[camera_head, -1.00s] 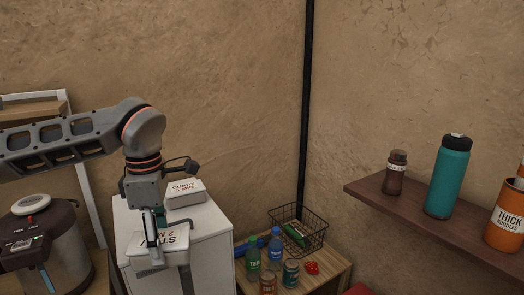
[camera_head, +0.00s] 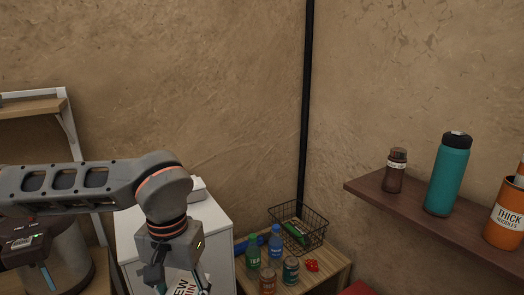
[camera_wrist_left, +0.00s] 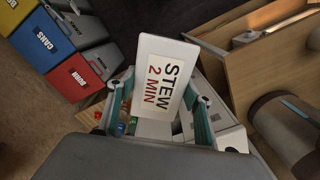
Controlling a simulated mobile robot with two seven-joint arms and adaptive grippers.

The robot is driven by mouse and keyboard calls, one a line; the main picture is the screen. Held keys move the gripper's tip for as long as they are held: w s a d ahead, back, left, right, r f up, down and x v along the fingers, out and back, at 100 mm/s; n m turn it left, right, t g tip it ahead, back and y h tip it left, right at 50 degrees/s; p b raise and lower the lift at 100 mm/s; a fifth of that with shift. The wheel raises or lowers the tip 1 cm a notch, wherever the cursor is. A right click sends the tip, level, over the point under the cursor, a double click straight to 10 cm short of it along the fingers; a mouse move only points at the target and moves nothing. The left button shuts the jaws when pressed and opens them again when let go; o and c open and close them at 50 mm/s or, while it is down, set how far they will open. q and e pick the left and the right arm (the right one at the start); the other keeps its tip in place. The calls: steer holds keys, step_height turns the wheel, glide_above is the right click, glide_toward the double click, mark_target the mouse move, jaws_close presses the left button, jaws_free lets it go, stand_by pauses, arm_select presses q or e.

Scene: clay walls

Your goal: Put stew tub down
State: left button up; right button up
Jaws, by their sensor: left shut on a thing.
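The stew tub is a white box with a "STEW 2 MIN" label. It fills the middle of the left wrist view (camera_wrist_left: 160,72), between the teal fingers of my left gripper (camera_wrist_left: 165,100), which is shut on it. In the head view only part of the tub's label (camera_head: 186,288) shows at the bottom edge, below my left gripper (camera_head: 178,289). The tub is in front of the white cabinet (camera_head: 219,235); whether anything supports it from below cannot be seen. My right gripper is not in view.
A second white tub (camera_head: 197,189) on the cabinet is mostly hidden by my arm. A low wooden table at right holds bottles, cans and a wire basket (camera_head: 299,228). A dark cooker (camera_head: 55,260) stands left. Blue and red bins (camera_wrist_left: 75,78) are on the floor.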

arm_select(q)
steer(key=shift+s+d+f+m, duration=0.1)
steer(key=shift+s+d+m, duration=0.1)
steer(key=shift+m, duration=0.2)
steer(key=shift+a, duration=0.2)
steer(key=w+a+n, duration=0.2)
steer(key=a, duration=0.7)
step_height(320, 180, down, 5)
steer(key=shift+a+f, duration=0.1)
steer(key=shift+f, duration=0.05)
steer(key=shift+a, duration=0.15)
